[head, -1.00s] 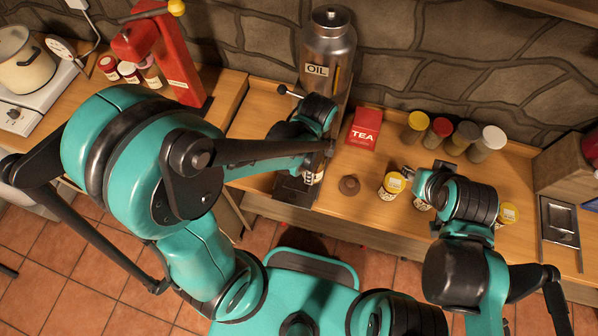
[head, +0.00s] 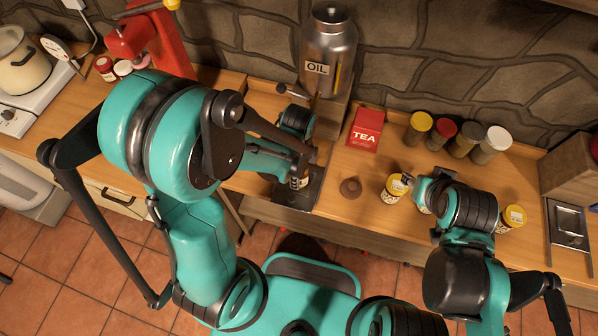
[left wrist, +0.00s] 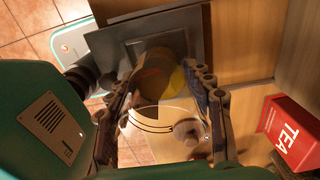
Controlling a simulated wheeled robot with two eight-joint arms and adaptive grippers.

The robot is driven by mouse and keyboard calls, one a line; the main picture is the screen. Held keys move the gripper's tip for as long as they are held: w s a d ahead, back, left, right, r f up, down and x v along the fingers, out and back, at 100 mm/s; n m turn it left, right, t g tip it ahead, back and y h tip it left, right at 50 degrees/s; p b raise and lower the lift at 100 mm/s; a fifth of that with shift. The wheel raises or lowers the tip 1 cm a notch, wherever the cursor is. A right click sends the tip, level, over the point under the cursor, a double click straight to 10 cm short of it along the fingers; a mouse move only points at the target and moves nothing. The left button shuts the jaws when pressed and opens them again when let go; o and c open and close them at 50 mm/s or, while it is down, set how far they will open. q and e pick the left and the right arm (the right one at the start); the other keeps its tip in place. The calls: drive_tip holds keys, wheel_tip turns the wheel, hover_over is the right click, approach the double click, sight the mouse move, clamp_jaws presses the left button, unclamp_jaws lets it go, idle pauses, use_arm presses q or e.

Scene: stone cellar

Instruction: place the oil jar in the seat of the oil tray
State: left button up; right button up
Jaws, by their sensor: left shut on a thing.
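The oil jar (head: 299,182), a small jar with a light label, is in my left gripper (head: 302,166). In the left wrist view the jar (left wrist: 160,117) looks see-through, with a round rim and a grey knob, between the two fingers (left wrist: 165,82). The dark oil tray (head: 288,198) lies at the counter's front edge, below the jar. The tray (left wrist: 185,45) also shows beyond the jar in the wrist view. I cannot tell whether the jar touches it; its seat is largely hidden. My right gripper (head: 410,181) is beside yellow-lidded jars, its fingers too small to read.
A metal OIL canister (head: 328,50) stands behind the tray against the stone wall. Yellow-lidded jars (head: 394,189) stand near my right gripper. Several spice jars (head: 442,134) line the back.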

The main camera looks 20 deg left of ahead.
use_arm(q)
drive_tip(key=o, duration=1.5)
drive_tip(key=shift+f, duration=0.1)
drive_tip(key=shift+c, duration=0.2)
drive_tip(key=shift+r, duration=0.2)
drive_tip(key=s+a+r+n+t+p, duration=0.1)
drive_tip(key=a+r+n+t+p, duration=0.1)
drive_tip(key=r+n, duration=0.7)
drive_tip(key=s+a+r+n+t+p, duration=0.2)
drive_tip(key=a+r+n+t+p, duration=0.1)
drive_tip(key=r+n, duration=0.6)
wheel_tip(320, 180, up, 4)
drive_tip(key=shift+s+a+t, duration=0.3)
drive_tip(key=shift+a+t, duration=0.5)
drive_tip(key=shift+t, duration=0.3)
drive_tip(key=shift+f, duration=0.1)
